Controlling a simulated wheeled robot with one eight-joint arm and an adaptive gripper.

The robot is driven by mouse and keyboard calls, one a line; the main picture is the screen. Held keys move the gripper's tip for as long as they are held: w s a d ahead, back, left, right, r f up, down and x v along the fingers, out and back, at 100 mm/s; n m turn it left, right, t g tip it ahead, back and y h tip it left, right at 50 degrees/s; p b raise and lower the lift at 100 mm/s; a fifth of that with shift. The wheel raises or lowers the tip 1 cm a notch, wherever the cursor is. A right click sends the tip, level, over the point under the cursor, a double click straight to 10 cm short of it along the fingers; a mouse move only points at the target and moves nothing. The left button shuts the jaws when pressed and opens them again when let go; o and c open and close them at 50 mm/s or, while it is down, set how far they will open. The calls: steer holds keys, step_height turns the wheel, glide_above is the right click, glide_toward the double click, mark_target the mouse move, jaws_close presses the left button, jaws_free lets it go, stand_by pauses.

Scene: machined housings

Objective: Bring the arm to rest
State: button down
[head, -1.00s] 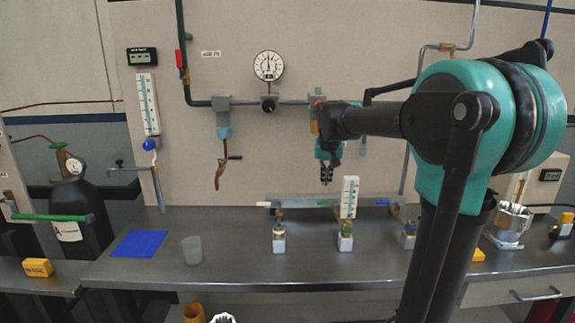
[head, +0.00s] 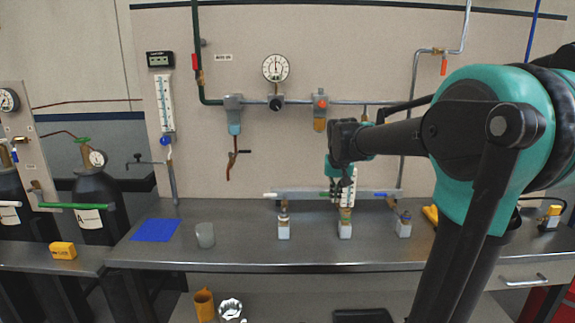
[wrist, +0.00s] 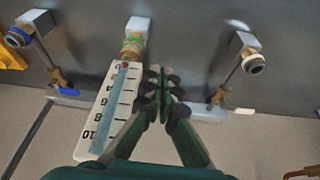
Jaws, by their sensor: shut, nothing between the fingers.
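My gripper (head: 341,201) is above the grey bench, in front of the manifold bar at the back, with its fingers pointing down. The fingers are shut and hold nothing. In the wrist view my gripper (wrist: 160,78) shows its fingertips together, just beside a white scale (wrist: 115,105) with a blue column. I cannot tell whether they touch it. My arm reaches in from the right of the head view and hides part of the bench's right side. In the head view the gripper covers much of the scale.
White-based fittings (head: 283,231) stand along the bench (head: 250,255). A blue mat (head: 155,230) and a grey cup (head: 205,235) are on the left. A gauge (head: 276,68) and pipes are on the wall panel. Gas cylinders (head: 95,205) stand at far left.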

steer(key=s+d+f, duration=0.1)
steer(key=s+f, duration=0.9)
steer(key=s, duration=0.2)
steer(key=s+d+f+n, duration=0.1)
steer(key=s+d+f, duration=0.1)
steer(key=s+f, duration=0.8)
steer(key=s, duration=0.3)
steer(key=shift+s+d+f, duration=0.15)
steer(key=shift+d+f, duration=0.1)
steer(key=shift+f, duration=0.1)
steer(key=c, duration=2.3)
jaws_free()
